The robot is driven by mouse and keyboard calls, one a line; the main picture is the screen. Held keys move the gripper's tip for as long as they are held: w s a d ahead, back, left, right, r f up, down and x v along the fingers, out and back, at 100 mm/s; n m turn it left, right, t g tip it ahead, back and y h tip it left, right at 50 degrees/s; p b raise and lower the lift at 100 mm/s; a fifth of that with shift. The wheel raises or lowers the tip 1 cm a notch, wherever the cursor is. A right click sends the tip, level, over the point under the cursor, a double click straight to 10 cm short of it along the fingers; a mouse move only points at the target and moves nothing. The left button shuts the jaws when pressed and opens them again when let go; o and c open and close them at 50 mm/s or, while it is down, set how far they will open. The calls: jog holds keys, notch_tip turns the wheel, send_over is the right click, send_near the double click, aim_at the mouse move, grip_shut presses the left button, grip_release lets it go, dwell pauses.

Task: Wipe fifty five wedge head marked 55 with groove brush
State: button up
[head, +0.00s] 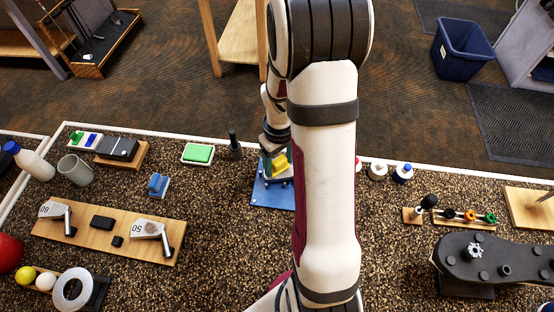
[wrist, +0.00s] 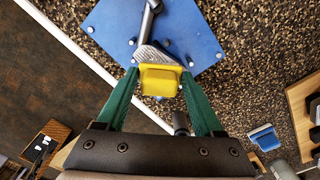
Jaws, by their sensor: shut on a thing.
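My gripper (wrist: 160,76) is shut on a yellow block, which I take as the groove brush (wrist: 160,84); its green fingers grip it from both sides. The brush also shows in the head view (head: 280,163), partly behind my arm. A grey wedge head (wrist: 152,54) with a dark shaft stub (wrist: 149,18) is on a blue plate (wrist: 105,28) with several pegs. The brush overlaps the lower part of the wedge head; whether they touch is unclear. No number is readable on this head. The plate's left part shows in the head view (head: 268,195).
A wooden board (head: 90,234) at left holds wedge heads marked 60 (head: 54,209) and 50 (head: 147,228). Small bottles (head: 402,173) are to the right.

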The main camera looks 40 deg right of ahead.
jog(key=shift+s+d, duration=1.4)
jog(key=shift+s+d+r, duration=0.1)
jog(key=shift+d, duration=0.05)
notch_tip(320, 180, up, 8)
